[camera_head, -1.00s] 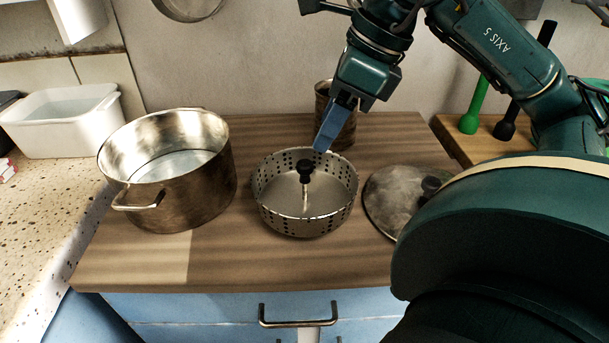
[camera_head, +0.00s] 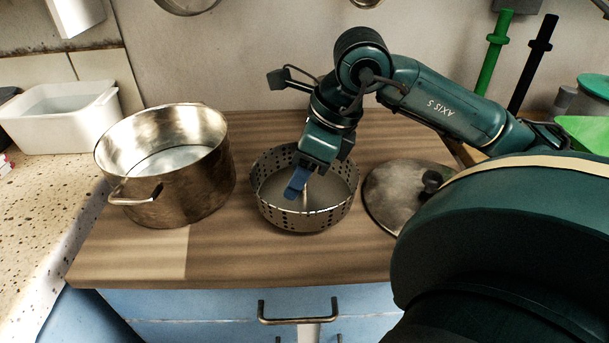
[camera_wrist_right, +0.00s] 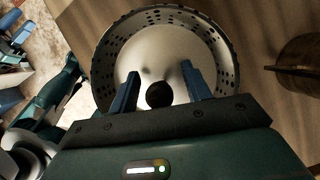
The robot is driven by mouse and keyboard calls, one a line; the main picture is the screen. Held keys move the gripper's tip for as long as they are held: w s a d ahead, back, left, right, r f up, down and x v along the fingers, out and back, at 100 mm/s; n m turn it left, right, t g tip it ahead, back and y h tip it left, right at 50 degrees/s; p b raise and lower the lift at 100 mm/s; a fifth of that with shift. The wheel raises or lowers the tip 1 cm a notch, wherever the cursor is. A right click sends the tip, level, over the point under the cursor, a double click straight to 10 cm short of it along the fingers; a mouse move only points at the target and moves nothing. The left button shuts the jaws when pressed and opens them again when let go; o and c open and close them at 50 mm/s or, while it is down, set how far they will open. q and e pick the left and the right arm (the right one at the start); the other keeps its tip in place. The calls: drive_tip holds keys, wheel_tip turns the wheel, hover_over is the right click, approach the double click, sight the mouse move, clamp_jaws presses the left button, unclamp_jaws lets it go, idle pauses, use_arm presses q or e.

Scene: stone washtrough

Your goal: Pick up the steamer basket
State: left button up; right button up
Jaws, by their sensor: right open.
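The steamer basket (camera_head: 305,215) is a round metal bowl with holes in its wall and a central post with a black knob. It stands on the wooden worktop, between the pot and the lid. My right gripper (camera_head: 298,182) is over the basket at its centre and hides the knob in the head view. In the right wrist view, its two blue fingers (camera_wrist_right: 158,90) are apart, one on each side of the black knob (camera_wrist_right: 159,94), with the basket (camera_wrist_right: 165,45) beyond them. Contact with the knob cannot be seen.
A large metal pot (camera_head: 180,190) stands left of the basket. A metal lid (camera_head: 392,190) with a black knob lies to the right. A white tub (camera_head: 60,118) is at the far left. The wooden worktop (camera_head: 240,255) is bare in front of the basket.

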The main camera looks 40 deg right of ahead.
clamp_jaws()
idle(0.4)
drive_tip(key=shift+r, duration=0.1)
